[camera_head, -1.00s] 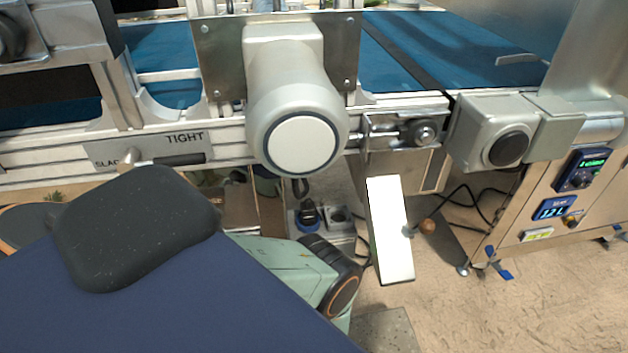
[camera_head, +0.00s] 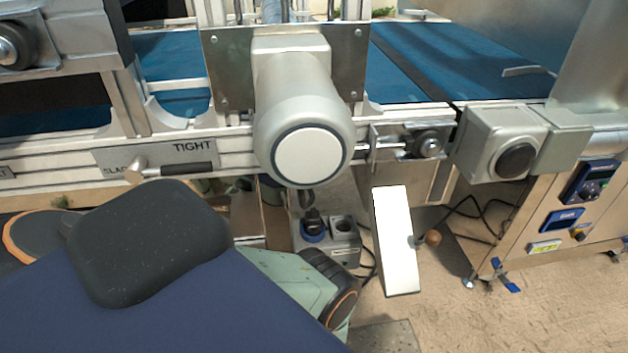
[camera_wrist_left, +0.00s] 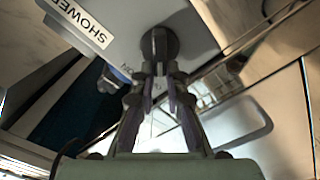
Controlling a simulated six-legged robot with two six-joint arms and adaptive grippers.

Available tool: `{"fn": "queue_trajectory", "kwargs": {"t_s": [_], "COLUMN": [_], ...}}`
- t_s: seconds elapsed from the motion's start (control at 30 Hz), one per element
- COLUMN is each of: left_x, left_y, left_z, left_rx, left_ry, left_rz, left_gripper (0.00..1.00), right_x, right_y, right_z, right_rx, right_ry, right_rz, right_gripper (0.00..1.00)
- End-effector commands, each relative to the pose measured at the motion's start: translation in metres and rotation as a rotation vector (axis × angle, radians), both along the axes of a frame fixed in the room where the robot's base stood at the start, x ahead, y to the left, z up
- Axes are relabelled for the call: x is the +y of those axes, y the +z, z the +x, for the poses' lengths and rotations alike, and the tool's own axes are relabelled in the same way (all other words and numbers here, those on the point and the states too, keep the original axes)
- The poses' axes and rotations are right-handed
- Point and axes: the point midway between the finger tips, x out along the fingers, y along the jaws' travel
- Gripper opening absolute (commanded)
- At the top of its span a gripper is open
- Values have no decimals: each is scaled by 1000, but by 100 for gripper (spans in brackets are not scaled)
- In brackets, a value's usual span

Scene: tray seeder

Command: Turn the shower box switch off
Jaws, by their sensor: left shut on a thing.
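The grey shower box (camera_wrist_left: 130,22) carries a white label with SHOWER on it, at the upper left of the left wrist view. A round dark switch knob (camera_wrist_left: 165,35) with a raised grip sits on its face. The marking ON is printed to the lower left of the knob. My left gripper (camera_wrist_left: 160,74) is shut on the knob's grip, its fingertips on both sides of it. The fingers partly hide the knob's lower side. Neither gripper shows in the head view, and I cannot tell the shower box there.
The conveyor frame (camera_head: 60,165) with a blue belt (camera_head: 470,60) and a large grey round housing (camera_head: 290,95) stands ahead. A white hanging plate (camera_head: 396,240) and a steel cabinet (camera_head: 545,215) are at the right. Sandy floor is open at the lower right.

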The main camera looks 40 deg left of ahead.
Motion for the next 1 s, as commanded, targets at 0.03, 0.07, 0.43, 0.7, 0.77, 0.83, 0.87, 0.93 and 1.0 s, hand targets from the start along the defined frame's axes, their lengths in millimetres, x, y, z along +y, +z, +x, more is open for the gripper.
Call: {"fn": "queue_trajectory", "kwargs": {"t_s": [0.03, 0.07, 0.43, 0.7, 0.77, 0.83, 0.87, 0.93, 1.0], "left_x": [3, 3, 5, 6, 6, 6, 6, 6, 6], "left_y": [1, 1, -1, -2, -2, -1, -1, -1, -1], "left_z": [0, 0, -1, -2, -2, -2, -2, -2, -2], "left_rx": [-29, -44, -155, -172, -172, -172, -172, -172, -171], "left_ry": [5, 6, 6, 7, 7, 8, 8, 8, 9], "left_rz": [-14, -25, -114, -126, -126, -126, -126, -126, -126], "left_gripper": [0, 0, 0, 0, 0, 0, 0, 0, 16], "right_x": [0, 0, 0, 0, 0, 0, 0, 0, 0], "right_y": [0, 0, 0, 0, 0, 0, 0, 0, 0], "right_z": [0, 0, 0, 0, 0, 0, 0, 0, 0], "right_rx": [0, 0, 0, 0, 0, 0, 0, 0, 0], "right_ry": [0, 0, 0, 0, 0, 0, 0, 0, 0], "right_rz": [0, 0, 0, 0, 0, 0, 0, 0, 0], "right_gripper": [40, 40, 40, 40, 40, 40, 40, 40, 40]}}
